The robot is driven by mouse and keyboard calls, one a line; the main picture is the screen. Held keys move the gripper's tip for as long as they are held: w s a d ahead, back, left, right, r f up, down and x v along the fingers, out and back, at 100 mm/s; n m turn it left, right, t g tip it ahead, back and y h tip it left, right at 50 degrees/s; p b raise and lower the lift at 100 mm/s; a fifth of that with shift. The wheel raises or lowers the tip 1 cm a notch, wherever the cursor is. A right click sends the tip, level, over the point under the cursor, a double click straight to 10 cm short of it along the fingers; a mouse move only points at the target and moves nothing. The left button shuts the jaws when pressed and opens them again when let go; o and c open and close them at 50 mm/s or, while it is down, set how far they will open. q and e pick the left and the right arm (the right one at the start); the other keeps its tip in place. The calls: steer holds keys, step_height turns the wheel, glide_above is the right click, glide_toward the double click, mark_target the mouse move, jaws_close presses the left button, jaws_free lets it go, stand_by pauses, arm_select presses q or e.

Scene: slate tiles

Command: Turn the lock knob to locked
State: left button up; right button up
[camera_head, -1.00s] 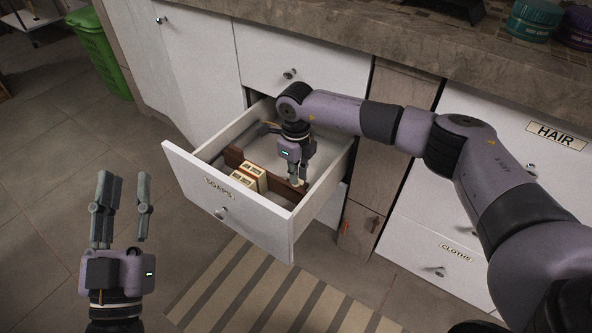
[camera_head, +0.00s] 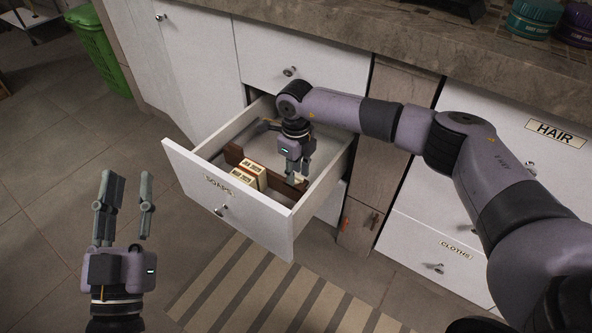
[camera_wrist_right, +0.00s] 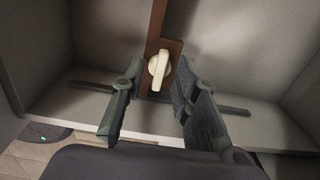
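A cream lock knob (camera_wrist_right: 158,68) sits on a narrow brown wooden divider (camera_wrist_right: 159,22) in the right wrist view. Its long grip lies nearly in line with the divider, slightly tilted. My right gripper (camera_head: 298,181) points down into the open drawer (camera_head: 228,198). Its fingers are open, one on each side of the knob, with visible gaps in the wrist view. In the head view the fingers mostly hide the knob. My left gripper (camera_head: 130,178) is open and empty above the floor at the left. No lock markings are readable.
Small cream boxes (camera_head: 247,174) stand by the divider inside the drawer labelled SOAPS. The drawer's pale walls surround my right gripper. Closed white cabinets stand behind, beneath a stone counter (camera_head: 330,30). A striped rug (camera_head: 255,290) lies in front, and a green bin (camera_head: 98,50) stands far left.

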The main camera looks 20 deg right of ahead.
mark_target(296, 175)
step_height(296, 175, up, 12)
stand_by(0.6)
stand_by(0.4)
